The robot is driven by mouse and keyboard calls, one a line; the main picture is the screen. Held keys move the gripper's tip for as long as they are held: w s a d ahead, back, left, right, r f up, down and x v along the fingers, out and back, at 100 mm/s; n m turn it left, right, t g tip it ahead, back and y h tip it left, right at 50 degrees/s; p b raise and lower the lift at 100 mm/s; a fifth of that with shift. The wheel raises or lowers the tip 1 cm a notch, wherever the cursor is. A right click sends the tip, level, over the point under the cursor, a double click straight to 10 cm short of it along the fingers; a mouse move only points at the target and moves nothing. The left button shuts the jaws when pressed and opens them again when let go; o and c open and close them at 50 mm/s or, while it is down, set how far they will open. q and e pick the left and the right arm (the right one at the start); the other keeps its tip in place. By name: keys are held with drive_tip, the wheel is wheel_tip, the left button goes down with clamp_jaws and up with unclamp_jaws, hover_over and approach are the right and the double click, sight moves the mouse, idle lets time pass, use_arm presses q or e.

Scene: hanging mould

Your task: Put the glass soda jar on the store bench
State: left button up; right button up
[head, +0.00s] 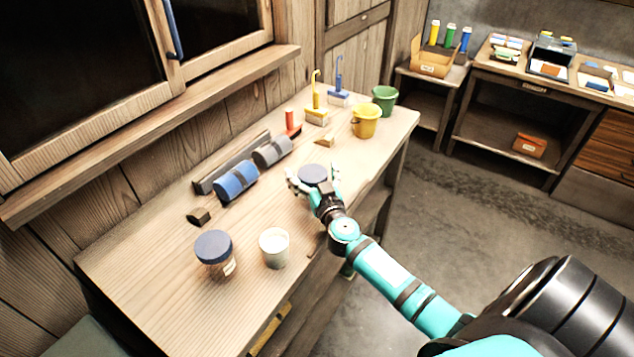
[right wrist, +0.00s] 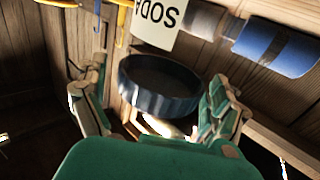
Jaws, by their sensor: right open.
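The soda jar stands on the wooden workbench (head: 165,262), with its dark blue lid (head: 313,174) showing in the head view. The right wrist view shows the dark ribbed lid (right wrist: 160,88) and a white label (right wrist: 158,24) reading SODA upside down. My right gripper (head: 314,182) is open, with one finger on each side of the jar; I cannot tell whether they touch it. The fingers and lid hide most of the jar body in the head view. My left gripper is not in view. Which bench is the store bench is not marked legibly.
A second blue-lidded jar (head: 214,252) and a white cup (head: 274,248) stand nearer. Blue (head: 236,181) and grey (head: 272,151) rolls lie by the wall. Yellow (head: 366,121) and green (head: 384,100) buckets stand at the far end. A stocked bench (head: 500,77) is at back right.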

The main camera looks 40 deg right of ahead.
drive_tip(key=v, duration=1.2)
